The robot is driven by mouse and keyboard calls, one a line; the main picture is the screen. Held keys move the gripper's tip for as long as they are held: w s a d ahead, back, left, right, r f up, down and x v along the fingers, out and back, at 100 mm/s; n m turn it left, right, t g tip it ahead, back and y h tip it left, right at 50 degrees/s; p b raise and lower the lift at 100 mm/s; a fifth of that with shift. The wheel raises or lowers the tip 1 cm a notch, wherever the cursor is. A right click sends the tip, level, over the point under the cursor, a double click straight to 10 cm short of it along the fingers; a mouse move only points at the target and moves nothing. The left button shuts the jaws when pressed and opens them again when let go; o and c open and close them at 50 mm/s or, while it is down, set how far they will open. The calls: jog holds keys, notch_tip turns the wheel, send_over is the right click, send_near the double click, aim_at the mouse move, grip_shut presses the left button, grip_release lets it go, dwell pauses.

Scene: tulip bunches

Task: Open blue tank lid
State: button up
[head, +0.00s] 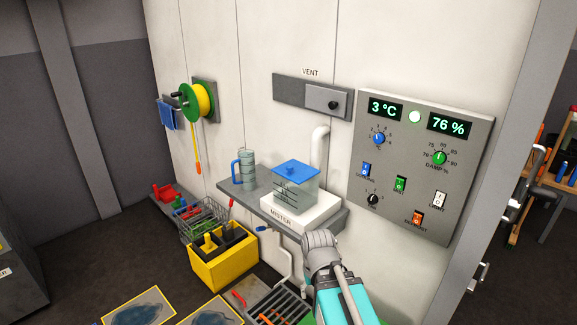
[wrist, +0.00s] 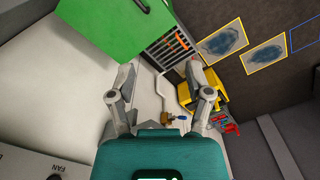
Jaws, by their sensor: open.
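The blue tank lid (head: 296,170) lies flat and closed on top of the clear tank (head: 296,193), with a small knob on it. The tank stands on the white mister base (head: 300,212) on the grey wall shelf. In the wrist view my gripper (wrist: 168,78) is open, its two grey fingers spread apart with nothing held between them. In the head view my arm reaches up from the bottom, in front of and below the shelf; the fingertips cannot be made out there. The lid cannot be made out in the wrist view.
A measuring jug (head: 246,169) stands left of the tank on the shelf (head: 240,192). A white pipe (head: 320,147) rises behind the tank. The control panel (head: 420,165) is on the wall to the right. A yellow tool box (head: 222,262) and a floor grate (head: 280,308) are below.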

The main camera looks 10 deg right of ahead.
jog(key=w+r+m+p, duration=0.4)
jog(key=w+r+p, duration=0.4)
jog(key=w, duration=0.3)
jog(key=w+r+m+p, duration=0.5)
jog(key=w+r+p, duration=0.2)
jog(key=w, duration=0.5)
jog(key=shift+w+d+r+m+p, duration=0.3)
jog(key=shift+r+p, duration=0.1)
notch_tip(320, 180, up, 14)
jog(key=m+p, duration=1)
jog(key=p, duration=0.4)
send_over(289, 166)
jog(key=shift+w+f, duration=0.15)
jog(key=shift+f+b, duration=0.1)
jog(key=shift+b, duration=0.2)
notch_tip(289, 166, down, 14)
jog(key=b, duration=1.3)
jog(key=shift+r, duration=0.2)
